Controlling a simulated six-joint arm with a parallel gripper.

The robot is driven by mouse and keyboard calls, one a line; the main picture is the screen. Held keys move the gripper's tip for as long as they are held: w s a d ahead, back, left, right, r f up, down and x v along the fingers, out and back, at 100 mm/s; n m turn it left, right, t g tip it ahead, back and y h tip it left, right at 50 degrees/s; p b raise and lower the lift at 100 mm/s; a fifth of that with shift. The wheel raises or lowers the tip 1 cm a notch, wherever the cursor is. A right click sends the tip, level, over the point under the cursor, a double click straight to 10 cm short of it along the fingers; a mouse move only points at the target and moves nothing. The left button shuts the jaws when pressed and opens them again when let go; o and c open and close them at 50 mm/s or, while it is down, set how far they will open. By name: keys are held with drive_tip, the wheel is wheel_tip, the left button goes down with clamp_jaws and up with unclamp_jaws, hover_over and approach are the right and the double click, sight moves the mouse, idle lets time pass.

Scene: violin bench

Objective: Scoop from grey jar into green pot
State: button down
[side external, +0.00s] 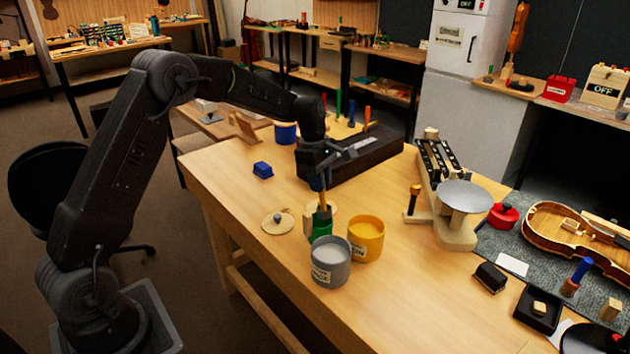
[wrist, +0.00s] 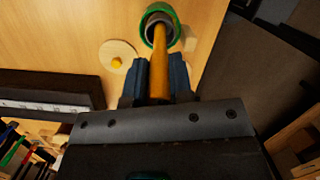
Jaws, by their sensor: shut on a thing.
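My gripper (side external: 321,172) is shut on the orange-yellow handle of a scoop (wrist: 160,62), which points down. In the wrist view the scoop's grey round head lies within the outline of the green pot's rim (wrist: 145,18). The side view shows the green pot (side external: 320,228) below my gripper; I cannot tell how deep the head sits or what it holds. The grey jar (side external: 330,272) stands open in front of the green pot, with pale content (side external: 330,249) and a label.
An open yellow jar (side external: 366,240) stands right of the grey jar. A wooden lid (side external: 277,224) lies left of the green pot. A blue block (side external: 263,170) is further left. A dark case (side external: 365,155) is behind, and a balance with a pan (side external: 464,195) stands right.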

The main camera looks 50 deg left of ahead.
sight(324, 195)
drive_tip(key=shift+w+d+r+y, duration=0.1)
drive_tip(key=shift+d+r+y, duration=0.1)
drive_tip(key=shift+d+y, duration=0.35)
drive_tip(key=shift+d+r+y, duration=0.15)
drive_tip(key=shift+d+y, duration=0.2)
drive_tip(key=shift+y, duration=0.3)
drive_tip(key=shift+a+r, duration=0.2)
drive_tip(key=shift+r, duration=1.5)
drive_tip(key=s+d+r+g, duration=0.2)
drive_tip(key=s+d, duration=0.3)
drive_tip(key=d, duration=0.4)
wheel_tip(324, 195, down, 13)
drive_tip(key=shift+d, duration=0.15)
drive_tip(key=shift+w+r, duration=0.1)
drive_tip(key=shift+r, duration=0.05)
wheel_tip(324, 195, up, 14)
drive_tip(key=shift+f, duration=0.2)
idle(0.4)
